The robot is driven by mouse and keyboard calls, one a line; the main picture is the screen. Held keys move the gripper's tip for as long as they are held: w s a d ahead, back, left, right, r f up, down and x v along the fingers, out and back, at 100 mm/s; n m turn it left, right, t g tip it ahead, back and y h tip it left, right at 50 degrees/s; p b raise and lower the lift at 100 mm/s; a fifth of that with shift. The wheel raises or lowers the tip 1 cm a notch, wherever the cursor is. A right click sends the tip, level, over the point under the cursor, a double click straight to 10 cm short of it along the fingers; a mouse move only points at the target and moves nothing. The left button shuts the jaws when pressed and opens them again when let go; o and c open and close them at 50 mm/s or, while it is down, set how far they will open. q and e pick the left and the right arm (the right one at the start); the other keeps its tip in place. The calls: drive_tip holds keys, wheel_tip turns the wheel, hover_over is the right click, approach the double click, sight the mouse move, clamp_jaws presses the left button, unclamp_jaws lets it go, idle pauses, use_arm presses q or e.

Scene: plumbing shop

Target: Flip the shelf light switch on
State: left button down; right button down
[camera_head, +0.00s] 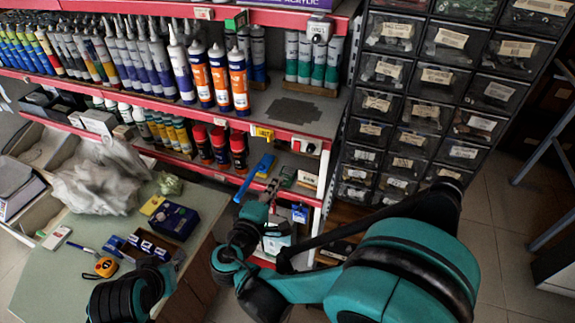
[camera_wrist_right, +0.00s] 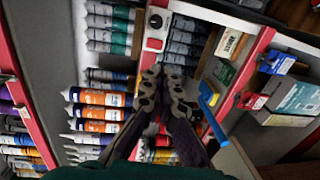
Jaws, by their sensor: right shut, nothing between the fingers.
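A small white switch box (camera_head: 307,146) is mounted on the red front edge of the middle shelf, near its right end. It also shows in the right wrist view (camera_wrist_right: 156,24), with a round dark knob and a red mark. I cannot tell which position it is in. My right gripper (camera_head: 271,188) is below the switch in the head view, partly hidden by its own wrist. In the right wrist view its dark fingertips (camera_wrist_right: 163,73) are shut and empty, a short way from the switch and apart from it.
Orange and white cartridges (camera_head: 221,78) and red-capped cans (camera_head: 238,152) stand on the shelves. Black drawers (camera_head: 410,140) are at right. A green counter (camera_head: 60,285) holds a tape measure (camera_head: 105,267) and boxes.

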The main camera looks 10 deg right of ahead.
sight(296, 150)
drive_tip(key=b+x, duration=0.3)
drive_tip(key=x, duration=1)
drive_tip(key=shift+w+d, duration=0.2)
drive_tip(key=shift+w, duration=0.05)
drive_tip(key=shift+w+d+f+b, duration=0.3)
drive_tip(key=shift+w+f, duration=0.05)
drive_tip(key=shift+s+a+r, duration=0.1)
drive_tip(key=shift+a+r, duration=0.05)
